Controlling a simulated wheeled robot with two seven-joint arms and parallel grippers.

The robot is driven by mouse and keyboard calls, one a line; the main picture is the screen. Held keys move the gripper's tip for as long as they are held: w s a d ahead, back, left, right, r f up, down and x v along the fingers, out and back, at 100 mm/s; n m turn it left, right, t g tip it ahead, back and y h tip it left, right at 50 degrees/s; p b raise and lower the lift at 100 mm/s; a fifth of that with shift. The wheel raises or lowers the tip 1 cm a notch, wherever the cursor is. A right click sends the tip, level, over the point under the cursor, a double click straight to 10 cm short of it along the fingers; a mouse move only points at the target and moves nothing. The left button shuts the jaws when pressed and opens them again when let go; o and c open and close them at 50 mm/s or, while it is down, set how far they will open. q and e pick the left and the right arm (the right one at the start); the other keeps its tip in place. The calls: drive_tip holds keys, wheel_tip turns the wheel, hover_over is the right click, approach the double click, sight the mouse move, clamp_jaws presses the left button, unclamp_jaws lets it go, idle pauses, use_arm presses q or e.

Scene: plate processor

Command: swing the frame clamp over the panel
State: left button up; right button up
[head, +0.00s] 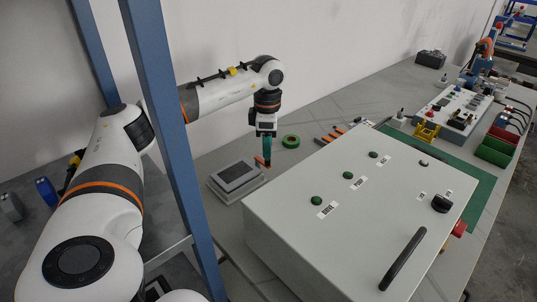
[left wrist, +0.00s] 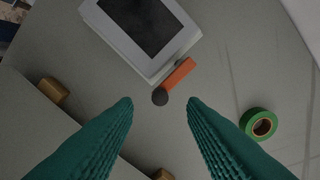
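The panel is a dark rectangle (head: 238,173) in a pale grey frame (head: 219,193) on the table; in the left wrist view the panel (left wrist: 147,22) is at the top, cut off by the picture edge. The frame clamp, an orange bar (left wrist: 179,74) with a dark round end (left wrist: 160,97), lies beside the frame's lower edge, not over the panel. The orange clamp (head: 261,161) shows small in the head view. My left gripper (head: 267,163) points down beside the frame. Its teal fingers (left wrist: 159,101) are open, with the round end between the tips in the picture; contact is unclear. My right gripper is out of view.
A large pale box (head: 340,205) with green buttons and a black handle stands close right of the frame. Green tape (head: 291,141) lies behind the gripper. A blue post (head: 165,120) stands before my left arm. Brass-coloured blocks (left wrist: 53,92) show in the wrist view.

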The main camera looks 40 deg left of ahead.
use_arm(q)
wheel_tip(320, 180, down, 3)
drive_tip(key=shift+r, duration=0.15)
drive_tip(key=shift+f, duration=0.7)
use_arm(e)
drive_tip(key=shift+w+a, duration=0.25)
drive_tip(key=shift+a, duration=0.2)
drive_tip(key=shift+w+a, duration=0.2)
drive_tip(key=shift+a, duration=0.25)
use_arm(q)
clamp_jaws()
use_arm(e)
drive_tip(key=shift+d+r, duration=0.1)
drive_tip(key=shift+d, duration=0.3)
